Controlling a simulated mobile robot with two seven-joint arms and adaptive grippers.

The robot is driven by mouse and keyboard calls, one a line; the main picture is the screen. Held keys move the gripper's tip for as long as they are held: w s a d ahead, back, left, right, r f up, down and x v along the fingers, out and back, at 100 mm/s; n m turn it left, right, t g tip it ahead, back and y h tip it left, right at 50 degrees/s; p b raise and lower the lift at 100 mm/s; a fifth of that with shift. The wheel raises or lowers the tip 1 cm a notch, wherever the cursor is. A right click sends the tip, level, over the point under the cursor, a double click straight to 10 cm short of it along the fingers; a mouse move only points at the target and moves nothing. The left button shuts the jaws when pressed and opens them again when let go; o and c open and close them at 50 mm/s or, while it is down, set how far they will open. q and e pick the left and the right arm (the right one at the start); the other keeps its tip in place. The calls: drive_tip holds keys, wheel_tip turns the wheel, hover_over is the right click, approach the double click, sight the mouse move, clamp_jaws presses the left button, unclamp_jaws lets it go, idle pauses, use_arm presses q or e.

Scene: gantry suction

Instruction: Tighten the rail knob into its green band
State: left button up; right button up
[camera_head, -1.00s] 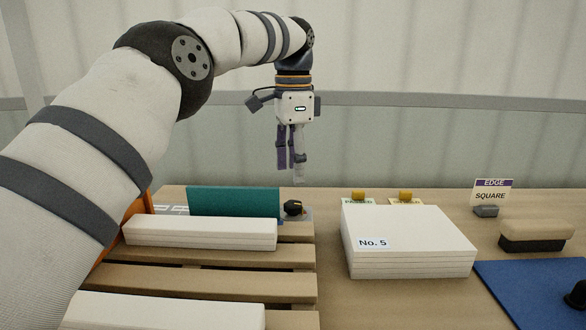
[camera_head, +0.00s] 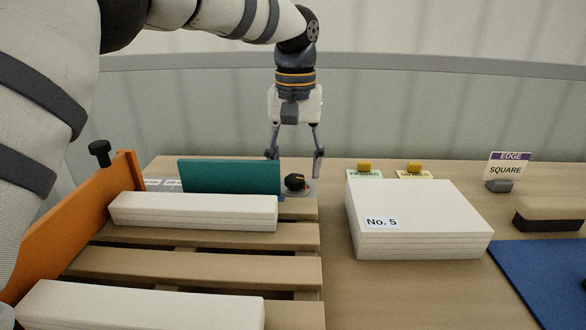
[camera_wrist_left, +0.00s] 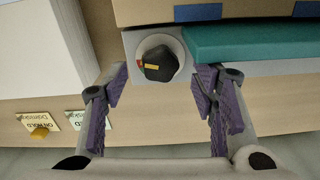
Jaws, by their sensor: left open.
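A black knob (camera_head: 294,182) with a yellow pointer stands on a small grey plate beside the end of a teal rail (camera_head: 231,177). In the left wrist view the knob (camera_wrist_left: 160,60) sits on a pale round dial, with a small red mark at its left. I make out no green band. My left gripper (camera_head: 295,158) points down above the knob, fingers spread. In the wrist view its purple-padded fingertips (camera_wrist_left: 161,84) lie to either side of the knob, apart from it. My right gripper is not in view.
White stacks (camera_head: 193,212) lie on a slatted pallet (camera_head: 190,267). An orange panel (camera_head: 85,228) with a black knob (camera_head: 99,148) stands left. A block labelled No. 5 (camera_head: 440,215), small signs and a blue mat (camera_head: 535,270) are right.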

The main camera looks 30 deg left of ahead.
use_arm(q)
drive_tip(key=shift+f, duration=0.85)
drive_tip(key=shift+c, duration=0.4)
drive_tip(key=c, duration=1.1)
drive_tip(key=shift+s+r+m+p, duration=0.1)
drive_tip(key=shift+r+m+p, duration=0.1)
drive_tip(key=shift+m, duration=0.3)
drive_tip(key=shift+r+m+p, duration=0.1)
drive_tip(key=shift+m+p, duration=0.1)
drive_tip(key=shift+m, duration=0.3)
drive_tip(key=m, duration=0.3)
drive_tip(key=shift+f, duration=0.35)
drive_tip(key=o, duration=1.2)
